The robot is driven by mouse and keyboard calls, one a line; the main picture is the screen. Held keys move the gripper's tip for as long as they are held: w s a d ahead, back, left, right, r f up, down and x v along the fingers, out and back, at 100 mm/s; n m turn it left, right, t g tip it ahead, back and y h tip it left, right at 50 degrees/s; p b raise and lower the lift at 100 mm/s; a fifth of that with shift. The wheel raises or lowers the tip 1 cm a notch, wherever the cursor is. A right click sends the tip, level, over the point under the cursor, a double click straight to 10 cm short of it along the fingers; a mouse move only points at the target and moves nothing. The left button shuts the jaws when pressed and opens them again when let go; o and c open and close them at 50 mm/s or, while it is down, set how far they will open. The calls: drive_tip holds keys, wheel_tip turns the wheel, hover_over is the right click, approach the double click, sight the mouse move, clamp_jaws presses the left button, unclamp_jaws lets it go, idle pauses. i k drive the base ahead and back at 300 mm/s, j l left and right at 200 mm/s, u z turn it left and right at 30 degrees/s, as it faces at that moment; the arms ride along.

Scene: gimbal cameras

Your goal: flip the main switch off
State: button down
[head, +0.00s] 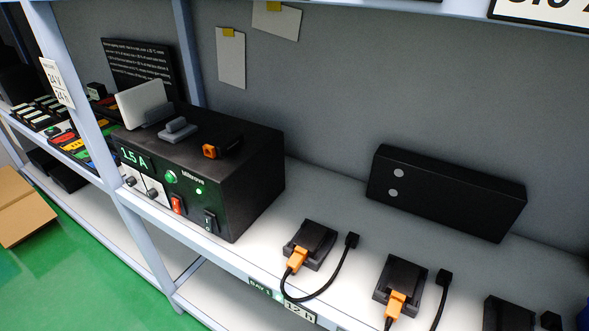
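A black power supply box (235,185) stands on the shelf at left centre, its front face turned toward the lower left. Its display (136,159) reads "1.5 A" in green. A black rocker switch (210,221) marked I and O sits at the front's lower right corner. A small red switch (177,204) is to its left. I cannot tell for sure which is the main switch, or how the rocker is tilted. A green button (171,176) and a small lit green light (199,191) are above them. My gripper is not in view.
Black docks with orange plugs, such as the nearest dock (319,250), stand right of the box with loose cables. A long black unit (445,190) leans at the back wall. A shelf post (130,215) rises left of the box. Small items lie on the box's top.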

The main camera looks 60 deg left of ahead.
sight(177, 209)
drive_tip(key=u, duration=2.9)
